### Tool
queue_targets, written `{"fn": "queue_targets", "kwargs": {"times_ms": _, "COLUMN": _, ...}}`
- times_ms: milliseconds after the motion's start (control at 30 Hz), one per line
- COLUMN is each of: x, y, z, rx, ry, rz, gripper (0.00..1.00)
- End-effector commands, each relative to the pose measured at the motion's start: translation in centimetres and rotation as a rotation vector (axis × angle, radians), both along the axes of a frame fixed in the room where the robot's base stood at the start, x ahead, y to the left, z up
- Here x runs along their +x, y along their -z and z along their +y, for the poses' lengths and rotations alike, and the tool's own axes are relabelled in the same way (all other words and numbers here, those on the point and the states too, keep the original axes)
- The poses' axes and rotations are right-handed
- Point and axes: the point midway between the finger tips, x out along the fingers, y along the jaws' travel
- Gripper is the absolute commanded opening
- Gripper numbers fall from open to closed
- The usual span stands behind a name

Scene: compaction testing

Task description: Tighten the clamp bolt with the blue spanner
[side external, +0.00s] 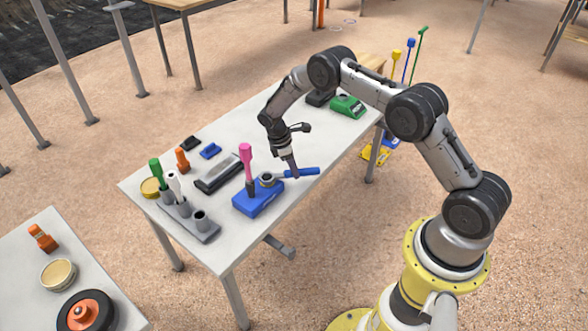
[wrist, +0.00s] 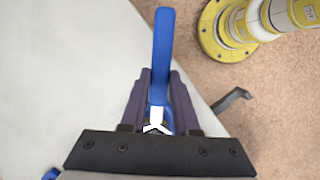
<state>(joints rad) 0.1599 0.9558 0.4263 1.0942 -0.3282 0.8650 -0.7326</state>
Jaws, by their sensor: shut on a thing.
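The blue spanner (side external: 308,171) lies roughly level above the table's front edge, with its blue handle pointing right. In the wrist view the spanner's handle (wrist: 161,50) runs up between the fingers, and its pale metal jaw is at the lower end. My gripper (side external: 294,175) is shut on the spanner; its dark fingers (wrist: 158,100) stand on both sides of it. A blue base block (side external: 258,200) sits just left of the gripper, with a grey ring on top and a pink-handled tool (side external: 246,160) upright. The clamp bolt is not distinct; I cannot tell whether the spanner's jaw touches it.
A grey rack (side external: 205,230) with green and white-handled tools stands at the table's left end. A dark tray (side external: 217,175) lies behind the block. A green device (side external: 347,106) sits at the far end. The table's middle is clear.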

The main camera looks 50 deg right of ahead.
Motion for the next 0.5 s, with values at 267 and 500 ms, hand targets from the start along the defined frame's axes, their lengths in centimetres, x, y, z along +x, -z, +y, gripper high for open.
{"fn": "queue_targets", "kwargs": {"times_ms": 267, "x": -0.08, "y": -0.09, "z": 0.03, "rx": 0.000, "ry": 0.001, "rz": 0.003, "gripper": 0.00}}
{"fn": "queue_targets", "kwargs": {"times_ms": 500, "x": -0.10, "y": -0.56, "z": 0.04, "rx": 0.001, "ry": 0.000, "rz": 0.004, "gripper": 0.00}}
